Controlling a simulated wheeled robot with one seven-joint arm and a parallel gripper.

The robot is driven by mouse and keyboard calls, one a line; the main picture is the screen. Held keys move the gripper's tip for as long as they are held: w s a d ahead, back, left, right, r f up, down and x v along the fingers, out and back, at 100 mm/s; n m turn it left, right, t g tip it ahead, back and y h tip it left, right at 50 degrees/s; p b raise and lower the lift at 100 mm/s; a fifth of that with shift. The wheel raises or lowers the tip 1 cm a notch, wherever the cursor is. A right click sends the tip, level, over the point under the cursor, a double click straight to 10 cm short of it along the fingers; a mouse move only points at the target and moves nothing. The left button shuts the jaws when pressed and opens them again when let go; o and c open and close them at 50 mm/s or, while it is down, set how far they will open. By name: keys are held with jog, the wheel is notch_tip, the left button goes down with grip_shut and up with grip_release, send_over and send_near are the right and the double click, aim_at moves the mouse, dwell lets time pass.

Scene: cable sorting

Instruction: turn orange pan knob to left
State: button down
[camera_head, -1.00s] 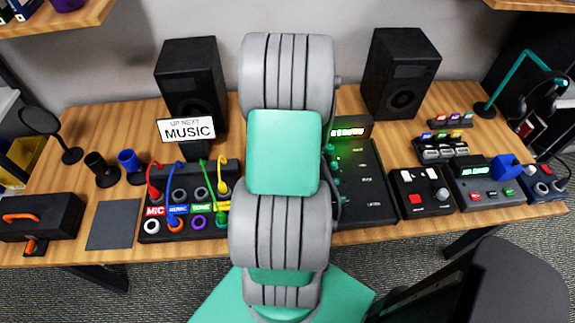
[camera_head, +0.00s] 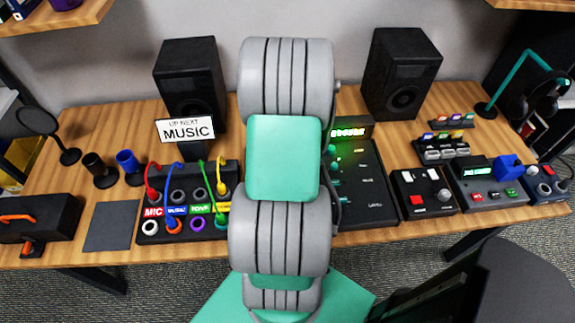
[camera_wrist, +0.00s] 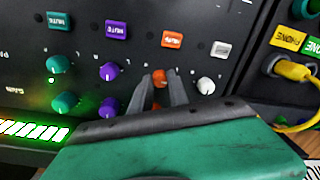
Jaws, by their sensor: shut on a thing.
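The mixer panel (camera_wrist: 35,90) fills much of the wrist view, with columns of teal, purple, orange and white controls. My gripper (camera_wrist: 160,82) has its two grey fingers on either side of the orange knob (camera_wrist: 159,77) in the upper knob row and is shut on it. A second orange knob shows partly between the fingers, nearer the palm. An orange square button (camera_wrist: 172,39) sits beyond the fingertips. In the head view, my arm hides the gripper and the orange knobs; part of the mixer (camera_head: 365,185) shows to the right of the arm.
A purple knob (camera_wrist: 111,72) and a white knob (camera_wrist: 206,86) stand close on either side of my fingers. A yellow plug and cable (camera_wrist: 294,70) are at the right. Two speakers (camera_head: 190,85) (camera_head: 401,75) stand behind on the wooden desk.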

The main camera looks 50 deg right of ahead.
jog(key=shift+w+n, duration=0.1)
jog(key=shift+n, duration=0.2)
jog(key=c, duration=1.3)
grip_release()
jog(key=shift+o, duration=0.2)
notch_tip(320, 180, up, 8)
jog(key=shift+d+f+b, duration=0.1)
jog(key=shift+d+b, duration=0.05)
jog(key=shift+b, duration=0.15)
